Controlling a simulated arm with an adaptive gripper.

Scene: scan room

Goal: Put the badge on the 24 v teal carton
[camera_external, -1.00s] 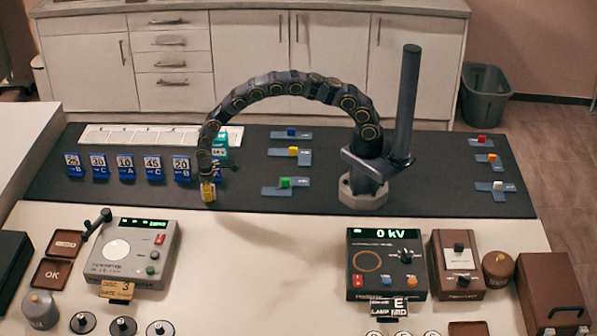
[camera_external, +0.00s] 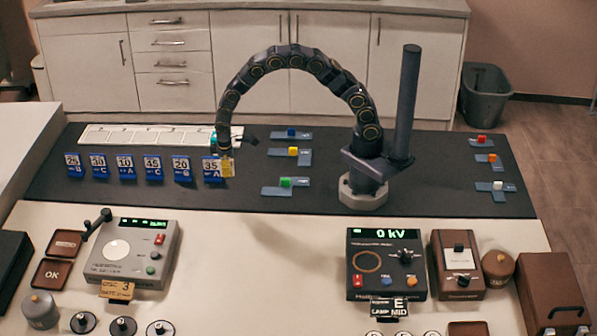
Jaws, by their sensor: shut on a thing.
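My gripper (camera_external: 225,155) hangs at the end of the arched arm and is shut on a small yellow badge (camera_external: 228,171). It holds the badge beside the right edge of the blue card marked 35 A; I cannot tell whether they touch. The teal carton (camera_external: 213,141) is behind the end of my arm. Only a small piece of it shows, and its marking is hidden.
A row of blue numbered cards (camera_external: 124,166) stands on the dark mat (camera_external: 240,196), left of my gripper. A white strip tray (camera_external: 150,134) lies behind them. Slate plates with coloured blocks (camera_external: 285,183) lie to the right. Control boxes (camera_external: 130,253) stand in front.

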